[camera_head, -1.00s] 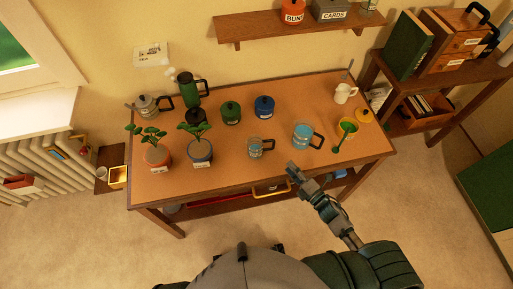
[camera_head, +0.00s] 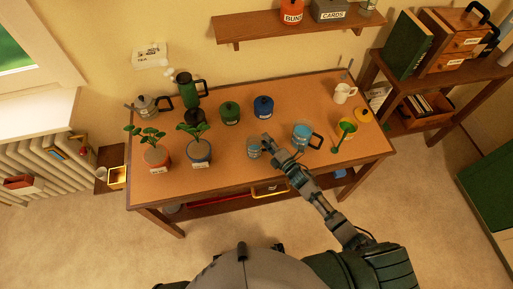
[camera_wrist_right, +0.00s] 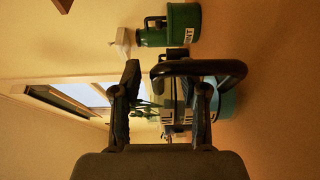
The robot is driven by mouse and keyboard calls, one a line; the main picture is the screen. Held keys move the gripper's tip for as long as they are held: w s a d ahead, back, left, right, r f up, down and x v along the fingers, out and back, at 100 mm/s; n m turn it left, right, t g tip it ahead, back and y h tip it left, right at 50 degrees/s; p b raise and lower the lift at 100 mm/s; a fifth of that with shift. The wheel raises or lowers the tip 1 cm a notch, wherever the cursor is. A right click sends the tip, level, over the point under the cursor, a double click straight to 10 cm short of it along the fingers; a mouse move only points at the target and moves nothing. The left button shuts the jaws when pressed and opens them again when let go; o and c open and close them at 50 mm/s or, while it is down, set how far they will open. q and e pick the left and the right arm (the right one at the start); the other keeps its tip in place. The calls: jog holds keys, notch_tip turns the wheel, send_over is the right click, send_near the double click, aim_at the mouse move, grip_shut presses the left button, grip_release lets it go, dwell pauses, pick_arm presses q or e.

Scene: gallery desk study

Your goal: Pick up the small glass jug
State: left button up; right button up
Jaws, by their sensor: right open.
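The small glass jug (camera_head: 253,149), with bluish contents and a dark handle, stands on the desk near its front middle. My right gripper (camera_head: 268,140) is open at the handle side of this jug, and hides its handle in the head view. In the wrist view a dark handle loop (camera_wrist_right: 205,67) shows at the tips of the open right gripper (camera_wrist_right: 165,82), partly between and partly across them. The fingers hide much of the jug there, and I cannot tell whether they touch it. My left gripper is not in view.
A larger glass jug (camera_head: 301,133) stands just right of my right gripper. Two potted plants (camera_head: 157,155) (camera_head: 200,152) stand to the left. Green (camera_head: 230,113) and blue (camera_head: 263,107) pots stand behind. The front desk strip is clear.

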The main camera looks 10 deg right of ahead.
jog(key=shift+d, duration=0.35)
jog(key=shift+c, duration=0.2)
jog(key=c, duration=0.8)
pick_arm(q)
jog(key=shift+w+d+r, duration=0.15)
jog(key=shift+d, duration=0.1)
pick_arm(e)
jog(key=shift+a, duration=0.15)
grip_shut()
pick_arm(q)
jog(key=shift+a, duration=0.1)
pick_arm(e)
jog(key=shift+a, duration=0.1)
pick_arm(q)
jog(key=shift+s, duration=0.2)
pick_arm(e)
jog(key=shift+f, duration=0.1)
